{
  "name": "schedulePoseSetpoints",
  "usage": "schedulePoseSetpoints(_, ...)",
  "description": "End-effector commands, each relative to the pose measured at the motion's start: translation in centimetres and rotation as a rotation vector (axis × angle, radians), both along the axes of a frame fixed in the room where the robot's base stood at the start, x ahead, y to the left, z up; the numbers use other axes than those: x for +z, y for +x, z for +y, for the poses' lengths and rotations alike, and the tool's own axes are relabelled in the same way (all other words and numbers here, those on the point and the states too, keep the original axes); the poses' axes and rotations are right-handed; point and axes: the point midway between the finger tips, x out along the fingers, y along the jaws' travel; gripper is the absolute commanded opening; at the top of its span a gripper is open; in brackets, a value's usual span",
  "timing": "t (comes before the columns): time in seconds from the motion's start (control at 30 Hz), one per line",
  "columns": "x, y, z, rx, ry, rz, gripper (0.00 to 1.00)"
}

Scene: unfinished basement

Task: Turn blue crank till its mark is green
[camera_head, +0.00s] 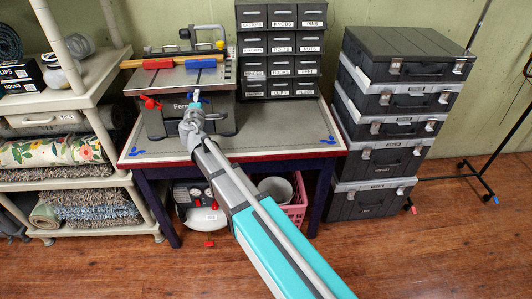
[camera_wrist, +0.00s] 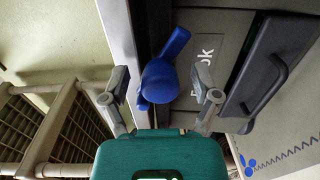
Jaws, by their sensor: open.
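The blue crank (camera_wrist: 162,77) shows in the wrist view on the dark front of the workbench, its arm slanting up to the right. My gripper (camera_wrist: 160,84) is open, one finger on each side of the crank's rounded near end. I cannot tell whether they touch it. In the head view my gripper (camera_head: 196,95) is at the bench's front and hides the blue crank. No mark, green or otherwise, can be made out on the crank. The workbench (camera_head: 158,122) also has a red crank (camera_head: 150,103) at its left.
The workbench stands on a grey-topped table (camera_head: 270,130). A labelled drawer cabinet (camera_head: 282,50) stands at right, beside stacked dark cases (camera_head: 400,125). A shelf rack (camera_head: 85,95) stands at left. The front floor is open.

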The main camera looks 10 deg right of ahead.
Motion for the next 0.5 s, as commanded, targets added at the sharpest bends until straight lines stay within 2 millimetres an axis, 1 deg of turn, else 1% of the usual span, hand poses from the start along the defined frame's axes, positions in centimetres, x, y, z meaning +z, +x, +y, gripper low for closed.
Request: schedulePoseSetpoints(0.5, 0.07, 0.02, 0.02, 0.0, -0.362, 0.029, 0.79)
